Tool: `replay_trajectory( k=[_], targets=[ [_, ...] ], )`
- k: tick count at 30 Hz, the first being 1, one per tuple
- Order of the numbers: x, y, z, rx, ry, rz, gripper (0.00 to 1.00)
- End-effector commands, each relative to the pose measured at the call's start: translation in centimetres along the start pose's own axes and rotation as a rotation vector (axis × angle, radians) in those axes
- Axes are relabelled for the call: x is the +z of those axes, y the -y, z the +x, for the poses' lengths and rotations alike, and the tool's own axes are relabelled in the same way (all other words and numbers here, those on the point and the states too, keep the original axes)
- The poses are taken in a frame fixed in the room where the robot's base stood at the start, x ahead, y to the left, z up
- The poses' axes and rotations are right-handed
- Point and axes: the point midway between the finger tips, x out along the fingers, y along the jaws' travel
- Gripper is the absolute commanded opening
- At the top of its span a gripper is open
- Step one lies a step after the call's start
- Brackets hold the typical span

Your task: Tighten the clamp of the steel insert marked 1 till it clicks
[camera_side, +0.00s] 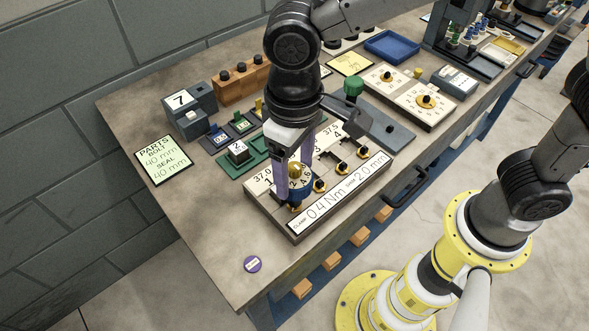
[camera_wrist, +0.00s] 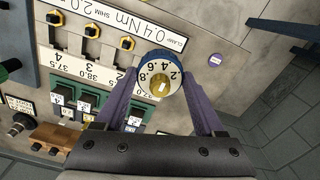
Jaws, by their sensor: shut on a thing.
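My gripper (camera_side: 295,187) is shut on a round torque driver (camera_side: 298,176) with a blue body, a white numbered dial and a brass top. The driver stands upright at the near left end of the grey insert board (camera_side: 280,226), over the first clamp position. The clamp under it and the insert marked 1 are mostly hidden. In the wrist view the purple fingers (camera_wrist: 163,80) grip both sides of the dial (camera_wrist: 160,68), which shows .2, .4, .6 and .8. The board's label (camera_side: 345,190) reads clamp 0.4 Nm, shim 2.0 mm.
Several other black-and-brass clamps (camera_side: 341,167) line the board to the right. A green tray with a block marked 2 (camera_side: 238,149) lies behind. A purple disc (camera_side: 252,264) lies in front on clear bench.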

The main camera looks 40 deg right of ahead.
Motion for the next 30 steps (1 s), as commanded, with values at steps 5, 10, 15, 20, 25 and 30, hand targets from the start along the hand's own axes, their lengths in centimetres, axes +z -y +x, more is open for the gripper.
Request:
replay_trajectory(
  k=[5,10,15,20,25,30],
  targets=[
    [-0.1,0.0,-1.0,-0.002,-0.004,0.0,0.04],
    [-0.1,0.0,-1.7,-0.002,-0.004,0.0,0.04],
    [-0.1,0.1,-2.5,-0.003,-0.005,0.0,0.04],
    [-0.1,0.0,-3.2,-0.003,-0.005,0.0,0.04],
    [-0.1,0.0,-3.6,-0.002,-0.004,0.0,0.04],
    [-0.1,0.0,-3.6,-0.002,-0.004,0.0,0.04]
  ],
)
